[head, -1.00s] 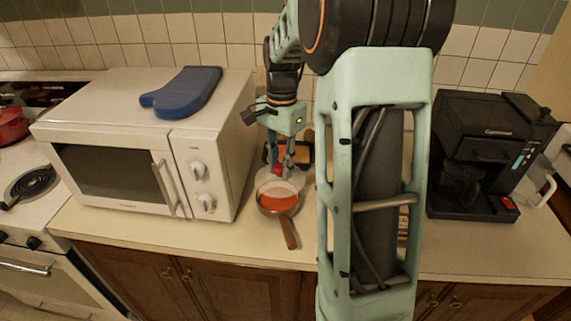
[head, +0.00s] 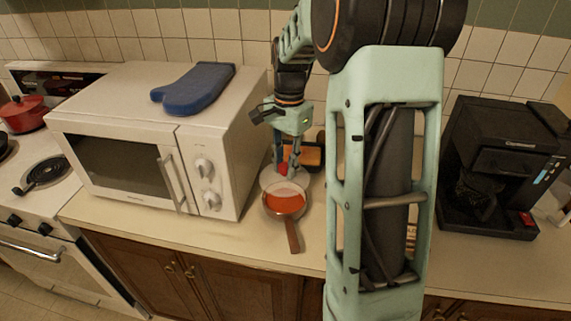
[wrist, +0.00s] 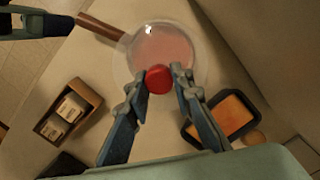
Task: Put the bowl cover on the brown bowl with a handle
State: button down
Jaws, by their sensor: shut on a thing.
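The bowl cover (wrist: 162,48) is a clear round lid with a red knob (wrist: 158,80). My gripper (wrist: 160,76) is shut on this knob, and the knob shows red between the fingers in the head view (head: 283,169). The brown bowl (head: 286,204), orange-red inside, stands on the counter with its handle (head: 292,237) toward the front edge. In the wrist view the bowl shows through the clear lid, its handle (wrist: 101,27) at upper left. The lid overlaps the bowl's back part in the head view. I cannot tell whether they touch.
A white microwave (head: 130,140) with a blue oven mitt (head: 193,90) stands left. A black coffee maker (head: 500,165) stands right. A dark tray with an orange inside (wrist: 232,112) and a brown box (wrist: 68,110) lie near the gripper. The counter in front is clear.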

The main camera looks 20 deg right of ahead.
aim_at(286, 164)
notch_tip(286, 164, down, 6)
jog(key=b, duration=0.3)
jog(key=shift+b, duration=0.4)
jog(key=shift+f, duration=0.3)
dwell(0.5)
jog(key=c, duration=1.6)
grip_release()
jog(key=r, duration=1.2)
jog(key=shift+w+d, duration=0.15)
jog(key=shift+d, duration=0.2)
